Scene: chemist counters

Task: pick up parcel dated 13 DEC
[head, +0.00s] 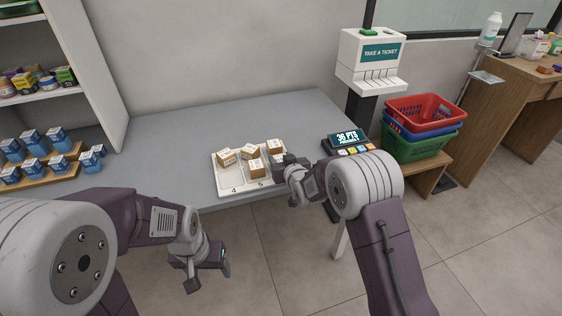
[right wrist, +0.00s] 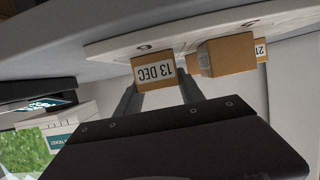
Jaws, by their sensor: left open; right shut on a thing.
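The parcel dated 13 DEC (right wrist: 153,72) is a small brown box with a white label, seen upside down in the right wrist view. It sits between the two fingers of my right gripper (right wrist: 157,92), which is shut on it. In the head view my right gripper (head: 281,168) is at the right side of the white numbered tray (head: 232,188), and its arm mostly hides the held parcel. The parcel appears at or just above the tray; I cannot tell if it touches. My left gripper (head: 208,274) is open and empty, in front of the counter.
Other brown parcels (head: 226,156) stand on the tray; one (right wrist: 232,54) is close beside the held one, with another, its label starting 21 (right wrist: 260,50), behind it. A points display (head: 347,139) stands right of the tray.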

